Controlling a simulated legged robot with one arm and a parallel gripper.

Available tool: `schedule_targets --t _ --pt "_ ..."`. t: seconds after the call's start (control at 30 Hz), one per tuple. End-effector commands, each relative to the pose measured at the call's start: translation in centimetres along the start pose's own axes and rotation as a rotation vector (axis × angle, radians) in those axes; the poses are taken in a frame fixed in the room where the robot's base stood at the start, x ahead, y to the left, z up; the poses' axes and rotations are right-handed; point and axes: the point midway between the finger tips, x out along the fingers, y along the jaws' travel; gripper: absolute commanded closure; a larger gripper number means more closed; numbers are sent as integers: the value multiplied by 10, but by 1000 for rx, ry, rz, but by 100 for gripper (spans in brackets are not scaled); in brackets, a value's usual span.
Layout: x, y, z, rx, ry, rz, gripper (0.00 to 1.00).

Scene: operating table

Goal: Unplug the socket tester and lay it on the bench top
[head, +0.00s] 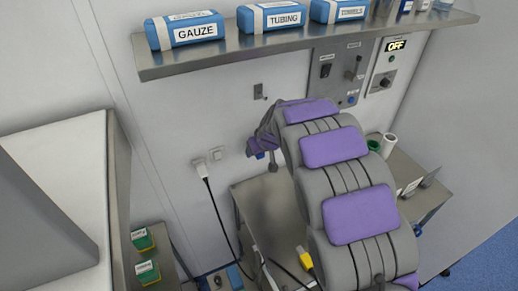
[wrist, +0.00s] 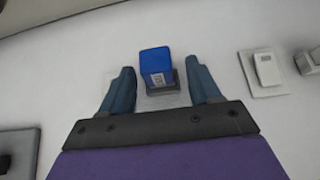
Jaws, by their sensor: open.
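The socket tester (wrist: 155,62) is a small blue block with a pale label and a dark base, set against a socket plate on the wall. It lies between the two fingers of my open gripper (wrist: 160,68), with a visible gap on each side. In the head view my gripper (head: 256,148) is at the wall, and a bit of the blue tester (head: 259,155) shows beside it; the rest is hidden by my gripper. The grey metal bench top (head: 262,207) is below, partly covered by my purple and grey arm.
A white plug (head: 200,165) with a black cable is in the wall left of a switch (head: 216,154). A yellow connector (head: 304,258) and cable lie by my arm. A shelf (head: 240,50) with blue packs juts out above. The bench's left part is clear.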

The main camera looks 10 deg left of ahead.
Motion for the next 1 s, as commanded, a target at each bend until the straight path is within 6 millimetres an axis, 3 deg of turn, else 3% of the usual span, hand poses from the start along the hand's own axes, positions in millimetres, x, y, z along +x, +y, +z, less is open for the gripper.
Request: schedule_targets --t 0.13,0.7,0.73,1.0 --pt "0 0 0 0 0 0 39" --pt "0 0 0 0 0 0 93" --pt "0 0 0 0 0 0 65" --pt "0 0 0 0 -1 0 91"
